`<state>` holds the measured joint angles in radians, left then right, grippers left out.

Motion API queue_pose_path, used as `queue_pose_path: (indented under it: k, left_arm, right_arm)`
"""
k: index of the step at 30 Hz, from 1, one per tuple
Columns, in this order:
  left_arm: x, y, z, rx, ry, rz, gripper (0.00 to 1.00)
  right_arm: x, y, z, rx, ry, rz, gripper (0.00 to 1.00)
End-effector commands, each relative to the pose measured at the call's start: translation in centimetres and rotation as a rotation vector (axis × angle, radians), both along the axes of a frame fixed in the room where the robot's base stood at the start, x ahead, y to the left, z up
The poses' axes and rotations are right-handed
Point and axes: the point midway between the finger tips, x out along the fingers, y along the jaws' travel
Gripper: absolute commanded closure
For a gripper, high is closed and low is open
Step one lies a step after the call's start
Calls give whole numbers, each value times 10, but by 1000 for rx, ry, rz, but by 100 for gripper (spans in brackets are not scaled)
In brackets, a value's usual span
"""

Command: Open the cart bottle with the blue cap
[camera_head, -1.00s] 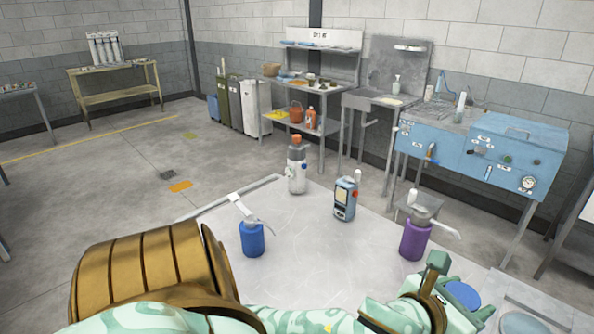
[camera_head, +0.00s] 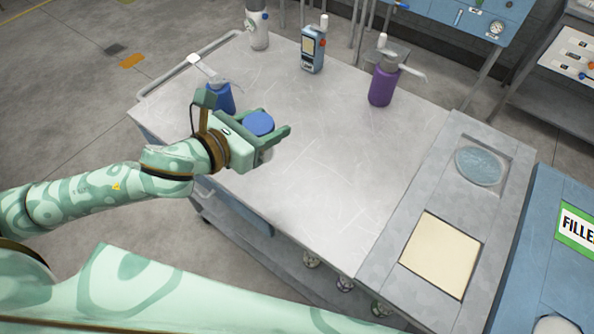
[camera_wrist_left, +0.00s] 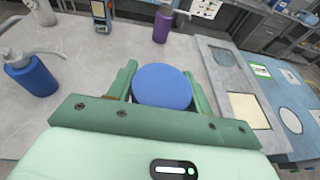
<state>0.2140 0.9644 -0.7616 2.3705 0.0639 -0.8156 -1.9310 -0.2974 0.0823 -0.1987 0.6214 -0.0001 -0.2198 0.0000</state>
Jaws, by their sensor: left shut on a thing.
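My left gripper (camera_head: 264,122) is over the left part of the cart top, in front of the blue pump bottle. It is shut on a round blue cap (camera_head: 259,123), which also sits between both fingers in the left wrist view (camera_wrist_left: 162,86). The cap is seen mostly from above. My right gripper is not in view.
The cart top (camera_head: 310,170) is largely clear. A blue pump bottle (camera_head: 220,97), a white bottle (camera_head: 258,28), a handheld meter (camera_head: 312,50) and a purple pump bottle (camera_head: 382,85) stand on it. A grey panel with a cream square (camera_head: 440,254) adjoins at right.

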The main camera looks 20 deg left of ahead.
Motion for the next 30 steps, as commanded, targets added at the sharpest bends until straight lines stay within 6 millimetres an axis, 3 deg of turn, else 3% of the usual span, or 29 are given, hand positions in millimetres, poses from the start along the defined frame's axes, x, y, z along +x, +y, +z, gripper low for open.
queue_pose_path:
  k: [7,12,24,30]
  left_arm:
    - [-36,5,-26,5,5,-244,100]
    - [-42,5,-34,-2,0,-299,100]
    - [23,-51,-72,-5,-3,-303,100]
    - [45,-70,-111,-5,2,-303,100]
  right_arm:
    - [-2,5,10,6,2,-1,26]
    - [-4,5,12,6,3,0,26]
    - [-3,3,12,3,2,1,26]
    - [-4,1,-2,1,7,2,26]
